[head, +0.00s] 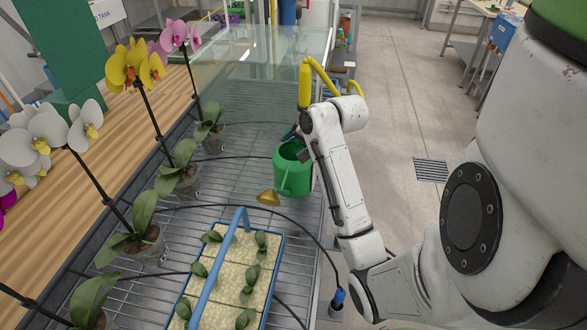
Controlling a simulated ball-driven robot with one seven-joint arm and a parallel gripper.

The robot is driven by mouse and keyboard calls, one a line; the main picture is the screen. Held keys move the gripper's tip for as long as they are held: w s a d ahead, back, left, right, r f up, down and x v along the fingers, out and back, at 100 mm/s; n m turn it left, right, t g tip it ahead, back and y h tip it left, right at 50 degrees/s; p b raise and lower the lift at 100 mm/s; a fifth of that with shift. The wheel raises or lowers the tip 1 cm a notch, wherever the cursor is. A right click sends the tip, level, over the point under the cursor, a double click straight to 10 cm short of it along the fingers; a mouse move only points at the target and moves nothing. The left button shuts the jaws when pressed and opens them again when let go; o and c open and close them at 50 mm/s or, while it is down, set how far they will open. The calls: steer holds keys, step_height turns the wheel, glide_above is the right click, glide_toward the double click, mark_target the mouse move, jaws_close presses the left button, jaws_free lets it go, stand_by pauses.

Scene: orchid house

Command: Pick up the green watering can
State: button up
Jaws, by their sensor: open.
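The green watering can (291,176) stands upright on the slatted metal bench near its right edge, in the middle of the head view. Its brass rose (268,197) points toward the front left. My gripper (291,134) is at the top of the can, by its far rim, coming in from the right. It is mostly hidden behind my wrist, and only a dark part shows. The jaws are open; I cannot tell whether they touch the can or are around its handle.
A blue-handled carrier (281,240) with small plants stands in front of the can. Potted orchids line the bench's left side, including a yellow one (135,66). Black hoses cross the slats. A yellow object (305,85) is behind my arm. A glass panel (240,75) stands behind.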

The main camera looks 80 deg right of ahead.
steer(key=shift+f, duration=0.1)
steer(key=c, duration=1.4)
